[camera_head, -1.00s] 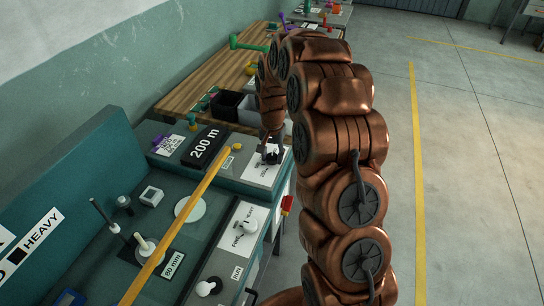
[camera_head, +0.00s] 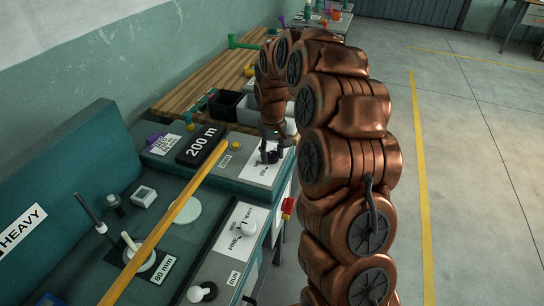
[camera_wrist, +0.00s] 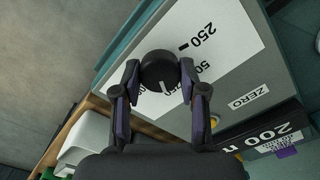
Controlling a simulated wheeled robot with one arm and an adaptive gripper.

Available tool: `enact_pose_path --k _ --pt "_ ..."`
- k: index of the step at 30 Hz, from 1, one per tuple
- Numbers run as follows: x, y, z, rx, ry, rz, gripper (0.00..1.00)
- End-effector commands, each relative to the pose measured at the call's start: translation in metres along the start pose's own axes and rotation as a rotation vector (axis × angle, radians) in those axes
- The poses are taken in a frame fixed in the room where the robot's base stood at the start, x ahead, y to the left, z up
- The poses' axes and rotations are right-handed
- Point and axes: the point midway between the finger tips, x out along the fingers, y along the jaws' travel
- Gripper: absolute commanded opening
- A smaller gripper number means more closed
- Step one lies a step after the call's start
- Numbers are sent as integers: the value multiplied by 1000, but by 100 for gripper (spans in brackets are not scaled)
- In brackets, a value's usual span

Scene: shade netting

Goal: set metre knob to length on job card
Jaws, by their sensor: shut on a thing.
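The metre knob (camera_wrist: 158,70) is a round black knob with a white pointer line, on a white dial plate (camera_wrist: 215,35). My gripper (camera_wrist: 160,78) is shut on it, one finger on each side. In the wrist view the pointer line points down the picture, away from the 250 mark; another dial number is partly covered by a finger. In the head view my gripper (camera_head: 270,150) is at the dial plate (camera_head: 260,165), and the knob is mostly hidden. A black sign (camera_head: 201,145) reads 200 m. A small printed card (camera_head: 167,144) by a purple clip is too small to read.
A yellow bar (camera_head: 165,222) slants across the teal bench. A ZERO label (camera_wrist: 248,97) is beside the dial plate. The floor at right is clear.

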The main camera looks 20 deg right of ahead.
Motion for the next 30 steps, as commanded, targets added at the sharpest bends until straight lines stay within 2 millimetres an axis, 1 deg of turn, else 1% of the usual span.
enact_pose_path --k 7,21,22,29,30 --pt "1 0 0 -70 -1 0 7" --pt "0 0 0 -83 -1 0 7" --pt "0 0 0 -83 -1 0 43" --pt "0 0 0 -83 -1 0 67" --pt "0 0 0 -83 0 0 67"
